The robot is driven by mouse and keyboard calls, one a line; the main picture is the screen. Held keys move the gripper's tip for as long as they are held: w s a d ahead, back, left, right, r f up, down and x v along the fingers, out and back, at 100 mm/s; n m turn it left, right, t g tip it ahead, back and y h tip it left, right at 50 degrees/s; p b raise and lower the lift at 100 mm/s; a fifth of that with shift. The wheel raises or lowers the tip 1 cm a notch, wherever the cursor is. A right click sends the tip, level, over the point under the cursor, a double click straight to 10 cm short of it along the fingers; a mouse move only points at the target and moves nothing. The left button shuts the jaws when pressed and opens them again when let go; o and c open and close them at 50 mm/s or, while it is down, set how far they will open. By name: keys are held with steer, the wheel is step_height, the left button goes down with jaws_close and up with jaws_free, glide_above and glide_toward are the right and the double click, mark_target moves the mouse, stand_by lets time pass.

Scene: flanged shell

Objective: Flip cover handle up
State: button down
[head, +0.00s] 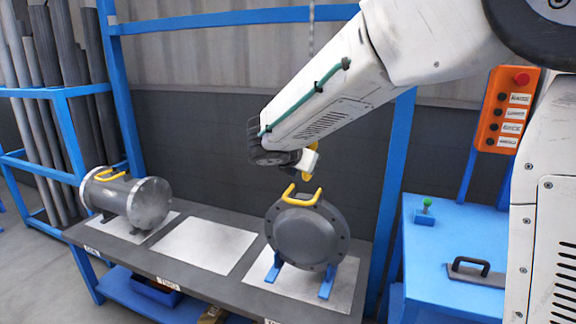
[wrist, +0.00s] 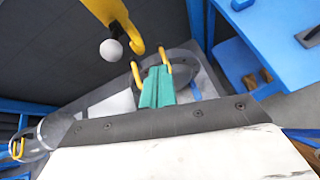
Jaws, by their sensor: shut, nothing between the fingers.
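The round dark grey cover (head: 307,238) stands upright on blue supports, with bolt holes around its rim. Its yellow U-shaped handle (head: 302,200) sits at the top edge. My gripper (wrist: 155,86), with teal fingers, shows in the wrist view. Its fingers are shut with nothing between them. Parts of the yellow handle (wrist: 137,74) show on both sides of the fingers; I cannot tell whether they touch. In the head view the fingers are hidden by my wrist, which is above and behind the cover.
A yellow hook (wrist: 108,14) with a white ball hangs close to my gripper. A flanged grey shell (head: 128,200) lies at the bench's left. A bare light plate (head: 195,246) lies between. A blue table (head: 440,255) with a black handle (head: 470,268) stands right.

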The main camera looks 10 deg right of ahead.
steer(key=s+d+m+g, duration=0.2)
steer(key=s+d+m, duration=0.25)
steer(key=s, duration=0.25)
steer(key=s+d+r+m+g+y, duration=0.1)
steer(key=s+d+m+g, duration=0.15)
steer(key=s+m, duration=0.35)
steer(key=s+d+m+g, duration=0.1)
steer(key=s+d+m, duration=0.3)
steer(key=s, duration=0.4)
steer(key=s+a+f+m+g+y, duration=0.1)
steer(key=s+a+f+m+y, duration=0.1)
steer(key=s+m, duration=0.3)
steer(key=s+a+f+m+g+y, duration=0.1)
steer(key=s+m+y, duration=0.3)
steer(key=s, duration=0.9)
steer(key=shift+s+a+f+m, duration=0.3)
steer(key=shift+a+f+m, duration=0.4)
steer(key=shift+m, duration=0.55)
steer(key=shift+a+r, duration=0.1)
